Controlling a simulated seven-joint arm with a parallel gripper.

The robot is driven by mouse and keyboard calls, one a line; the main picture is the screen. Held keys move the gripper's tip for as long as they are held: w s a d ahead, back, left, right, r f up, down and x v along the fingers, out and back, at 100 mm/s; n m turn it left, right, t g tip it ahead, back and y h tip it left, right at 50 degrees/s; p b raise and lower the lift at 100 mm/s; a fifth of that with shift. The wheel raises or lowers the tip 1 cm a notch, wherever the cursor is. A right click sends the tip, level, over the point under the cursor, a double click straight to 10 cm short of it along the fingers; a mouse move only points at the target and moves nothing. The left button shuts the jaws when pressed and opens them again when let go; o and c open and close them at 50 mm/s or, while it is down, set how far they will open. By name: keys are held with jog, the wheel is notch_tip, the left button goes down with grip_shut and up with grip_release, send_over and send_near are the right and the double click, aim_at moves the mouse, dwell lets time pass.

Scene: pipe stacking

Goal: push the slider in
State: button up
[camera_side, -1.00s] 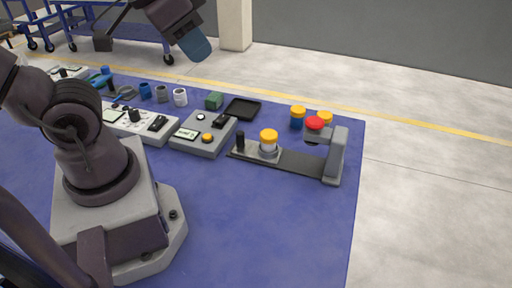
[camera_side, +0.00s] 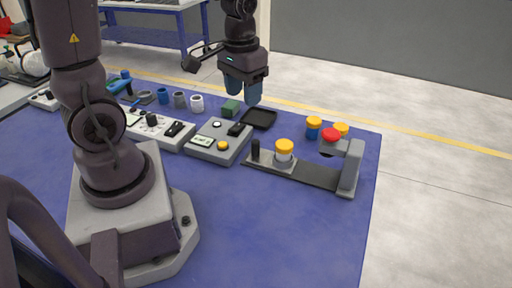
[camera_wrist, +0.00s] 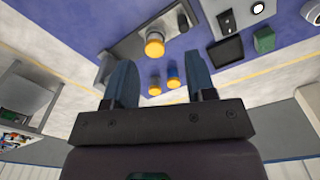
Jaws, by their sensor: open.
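The slider is a grey carriage (camera_side: 285,164) on a dark rail (camera_side: 315,174), with a black upright handle (camera_side: 255,150) at its left end. A grey press arm with a red button (camera_side: 331,135) stands at the rail's right end, apart from the jar. In the wrist view, the orange-lidded jar (camera_wrist: 154,45) shows beyond the fingers. My gripper (camera_side: 242,92) is open and empty, fingers down, in the air above and behind the slider. Its two blue fingers also show in the wrist view (camera_wrist: 160,72).
Two more lidded jars (camera_side: 314,127) stand behind the press. A black tray (camera_side: 260,118), a green block (camera_side: 231,108) and a grey button box (camera_side: 219,141) lie left of and behind the slider. The blue mat in front is clear.

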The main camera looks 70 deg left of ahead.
jog(key=n+g, duration=0.1)
jog(key=n, duration=0.1)
send_over(256, 141)
jog(key=s+d, duration=0.2)
jog(key=s, duration=0.1)
notch_tip(256, 141, down, 8)
jog(key=w+a+f, duration=0.1)
jog(key=w+a, duration=0.1)
jog(key=w, duration=0.1)
jog(key=shift+n+t, duration=0.3)
jog(key=shift+t, duration=0.1)
notch_tip(256, 141, down, 13)
jog(key=shift+r, duration=0.15)
grip_shut()
